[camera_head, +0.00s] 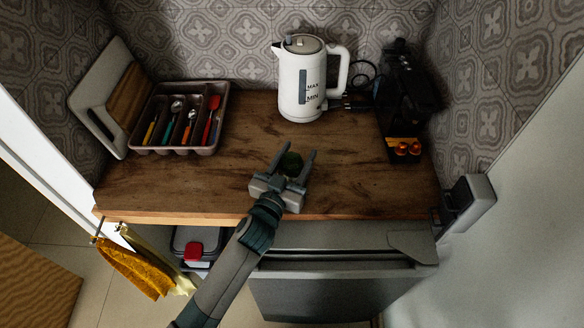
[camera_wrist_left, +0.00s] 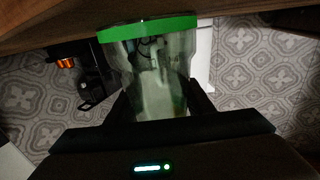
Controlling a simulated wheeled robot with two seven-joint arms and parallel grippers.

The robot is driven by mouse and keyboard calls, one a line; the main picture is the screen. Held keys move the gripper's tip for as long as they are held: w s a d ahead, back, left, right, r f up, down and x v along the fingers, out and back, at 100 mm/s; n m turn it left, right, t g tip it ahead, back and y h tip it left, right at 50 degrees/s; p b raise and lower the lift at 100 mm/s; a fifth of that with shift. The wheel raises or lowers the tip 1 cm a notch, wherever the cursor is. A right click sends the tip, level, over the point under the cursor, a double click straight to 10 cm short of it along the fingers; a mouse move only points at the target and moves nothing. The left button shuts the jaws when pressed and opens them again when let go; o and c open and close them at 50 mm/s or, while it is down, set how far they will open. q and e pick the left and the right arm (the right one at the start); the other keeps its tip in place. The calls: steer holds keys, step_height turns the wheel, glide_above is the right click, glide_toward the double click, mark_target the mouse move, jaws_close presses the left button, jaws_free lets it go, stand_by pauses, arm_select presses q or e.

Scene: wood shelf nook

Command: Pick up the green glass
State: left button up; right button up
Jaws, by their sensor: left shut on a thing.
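The green glass (camera_head: 290,164) is between the fingers of my left gripper (camera_head: 293,162), near the front of the wooden counter in the head view. It looks dark and small there, partly covered by the gripper. In the left wrist view the glass (camera_wrist_left: 160,70) is clear with a bright green band at its rim, and my left gripper (camera_wrist_left: 160,104) is shut on it, one finger on each side. I cannot tell whether the glass touches the counter. My right gripper is not in view.
A white kettle (camera_head: 302,85) stands at the back of the wooden counter (camera_head: 340,178). A black coffee machine (camera_head: 400,90) stands at the right. A cutlery tray (camera_head: 211,145) and leaning boards (camera_head: 100,105) are at the left. The counter around the gripper is clear.

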arm_select(q)
steer(key=shift+r, duration=0.15)
steer(key=shift+r, duration=0.45)
steer(key=s+d+r+b, duration=0.4)
steer(key=s+d+r, duration=0.3)
steer(key=d+r, duration=0.2)
steer(key=shift+r, duration=0.5)
stand_by(0.7)
steer(key=a+n+y, duration=0.1)
steer(key=a+y, duration=0.1)
steer(key=a, duration=0.8)
steer(key=w+a+f+n+t+y, duration=0.1)
steer(key=a+n+y, duration=0.1)
steer(key=a, duration=0.8)
steer(key=a+n+y+b, duration=0.1)
steer(key=a+y, duration=0.1)
steer(key=a, duration=0.8)
steer(key=shift+w+a+f+y, duration=0.1)
steer(key=shift+w+f+y, duration=0.2)
steer(key=shift+y, duration=0.1)
